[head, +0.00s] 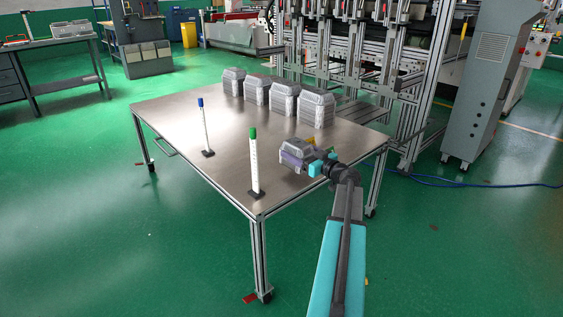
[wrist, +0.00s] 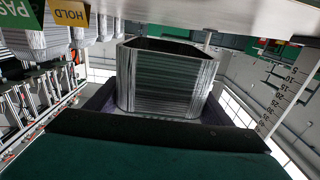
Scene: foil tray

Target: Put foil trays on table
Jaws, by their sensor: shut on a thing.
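My gripper (head: 297,160) is over the right front part of the metal table (head: 180,120). It is shut on a silver foil tray (head: 297,146). In the wrist view, the ribbed side of this foil tray (wrist: 165,80) sits between the dark jaws (wrist: 158,112). From the head view I cannot tell how far the tray is above the tabletop. Several stacks of silver foil trays stand in a row along the back right of the table, including a near stack (head: 316,108) and a far stack (head: 234,82).
A blue-topped post (head: 204,128) and a green-topped post (head: 254,165) with scale marks stand on the table's left and front. A machine frame (head: 350,60) is behind the table. The middle of the tabletop is clear. A blue cable (head: 450,184) lies on the floor at right.

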